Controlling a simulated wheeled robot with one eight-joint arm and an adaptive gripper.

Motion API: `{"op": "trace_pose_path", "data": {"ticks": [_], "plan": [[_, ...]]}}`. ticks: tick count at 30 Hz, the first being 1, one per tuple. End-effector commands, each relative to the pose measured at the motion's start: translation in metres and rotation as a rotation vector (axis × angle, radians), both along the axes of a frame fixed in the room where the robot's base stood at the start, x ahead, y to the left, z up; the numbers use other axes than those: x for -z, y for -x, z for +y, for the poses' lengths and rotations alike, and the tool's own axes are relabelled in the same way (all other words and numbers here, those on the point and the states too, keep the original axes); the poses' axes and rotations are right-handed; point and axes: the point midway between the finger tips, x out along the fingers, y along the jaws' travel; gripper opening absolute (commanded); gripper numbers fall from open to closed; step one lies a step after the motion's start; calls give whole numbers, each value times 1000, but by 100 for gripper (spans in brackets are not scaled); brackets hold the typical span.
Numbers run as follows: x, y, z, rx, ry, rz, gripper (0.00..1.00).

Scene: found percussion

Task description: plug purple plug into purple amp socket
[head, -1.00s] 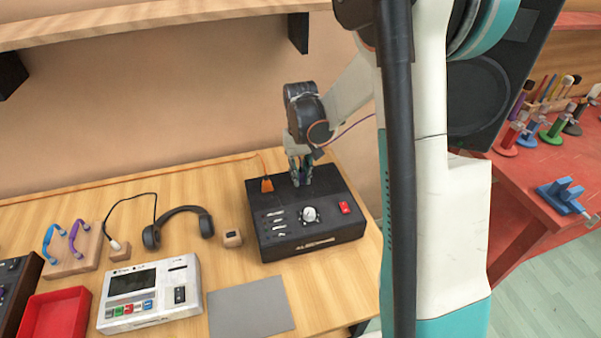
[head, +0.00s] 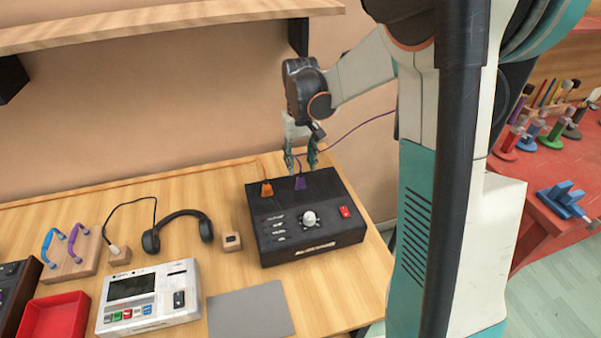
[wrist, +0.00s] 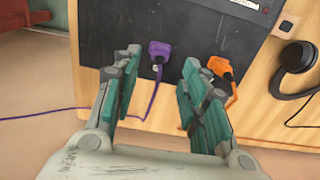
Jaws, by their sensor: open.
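The purple plug (head: 299,183) stands upright in the top of the black amp (head: 322,243), near its back edge, beside an orange plug (head: 267,188). The wrist view shows the purple plug (wrist: 160,52) on the amp's dark panel (wrist: 195,25), with its purple cable trailing off to the left. The purple socket itself is hidden under the plug. My gripper (head: 301,170) is open above the purple plug and does not hold it. In the wrist view my open fingers (wrist: 152,90) are apart, with the purple plug visible between them.
Headphones (head: 206,229) and a small wooden block (head: 231,241) lie left of the amp. A grey mat (head: 250,313), a white drum machine (head: 148,298) and a red tray (head: 53,318) are in front. A wooden shelf (head: 170,22) hangs above.

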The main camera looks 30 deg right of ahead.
Motion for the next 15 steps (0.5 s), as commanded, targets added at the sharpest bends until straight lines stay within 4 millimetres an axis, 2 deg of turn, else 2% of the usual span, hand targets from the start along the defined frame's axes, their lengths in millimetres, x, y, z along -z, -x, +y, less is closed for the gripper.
{"op": "trace_pose_path", "data": {"ticks": [3, 6, 10, 15], "plan": [[-23, 1, 0, 0, 0, 0, 40], [-36, 0, 0, 0, 0, 0, 40], [-47, 0, 0, 0, 0, 0, 40], [-51, 0, 0, 0, 0, 0, 40]]}}
